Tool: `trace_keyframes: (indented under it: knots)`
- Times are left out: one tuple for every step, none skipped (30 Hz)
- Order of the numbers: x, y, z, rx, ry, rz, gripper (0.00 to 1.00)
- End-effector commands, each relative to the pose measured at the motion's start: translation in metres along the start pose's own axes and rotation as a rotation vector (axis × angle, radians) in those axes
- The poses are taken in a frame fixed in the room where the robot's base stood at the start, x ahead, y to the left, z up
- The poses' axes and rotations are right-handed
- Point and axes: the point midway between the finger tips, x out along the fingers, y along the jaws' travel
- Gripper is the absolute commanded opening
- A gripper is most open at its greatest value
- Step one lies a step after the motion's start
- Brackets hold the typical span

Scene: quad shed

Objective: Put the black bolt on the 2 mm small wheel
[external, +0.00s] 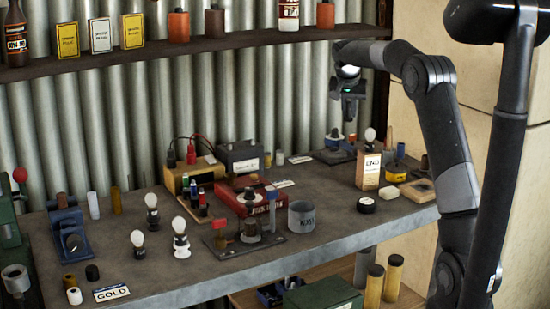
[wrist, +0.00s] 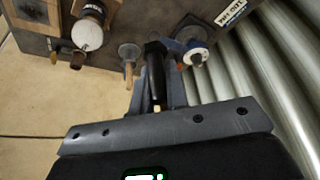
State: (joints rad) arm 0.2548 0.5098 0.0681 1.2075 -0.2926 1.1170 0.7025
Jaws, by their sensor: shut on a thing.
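My gripper (external: 350,112) hangs high above the back right of the bench, in front of the corrugated wall. In the wrist view it is shut on the black bolt (wrist: 154,62), a dark, long piece held between the jaws. The bolt is too small and dark to make out in the external view. Below is a blue and white round piece (external: 334,137) on a dark plate, perhaps the small wheel; it also shows in the wrist view (wrist: 194,57), beside the bolt and apart from it. I cannot read a 2 mm marking on it.
A wooden box with a white bulb (external: 368,170) stands close by on the right. A grey mug (external: 301,217), a red box (external: 239,193) and several bulbs stand farther left on the bench.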

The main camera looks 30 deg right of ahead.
Motion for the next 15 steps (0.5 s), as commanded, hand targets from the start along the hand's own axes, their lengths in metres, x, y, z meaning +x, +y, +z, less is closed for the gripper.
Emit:
trace_keyframes:
  knots:
    - [-0.004,0.007,0.003,-0.004,0.001,0.0,0.0]
    - [-0.006,0.011,0.004,-0.009,0.002,-0.002,0.0]
    - [-0.009,0.017,0.007,-0.015,0.003,-0.003,0.0]
    - [-0.011,0.021,0.009,-0.019,0.003,-0.004,0.0]
    - [-0.013,0.026,0.011,-0.024,0.003,-0.006,0.0]
    - [-0.017,0.034,0.015,-0.031,0.004,-0.008,0.0]
    - [-0.018,0.04,0.018,-0.036,0.004,-0.009,0.0]
    - [-0.021,0.046,0.021,-0.041,0.005,-0.01,0.0]
    - [-0.025,0.056,0.027,-0.049,0.005,-0.012,0.0]
    - [-0.027,0.063,0.031,-0.055,0.006,-0.014,0.0]
    - [-0.03,0.071,0.036,-0.061,0.006,-0.016,0.0]
    - [-0.034,0.08,0.043,-0.07,0.006,-0.02,0.0]
    - [-0.036,0.088,0.048,-0.075,0.007,-0.022,0.0]
    - [-0.038,0.095,0.053,-0.081,0.007,-0.023,0.0]
    - [-0.04,0.106,0.06,-0.087,0.008,-0.026,0.0]
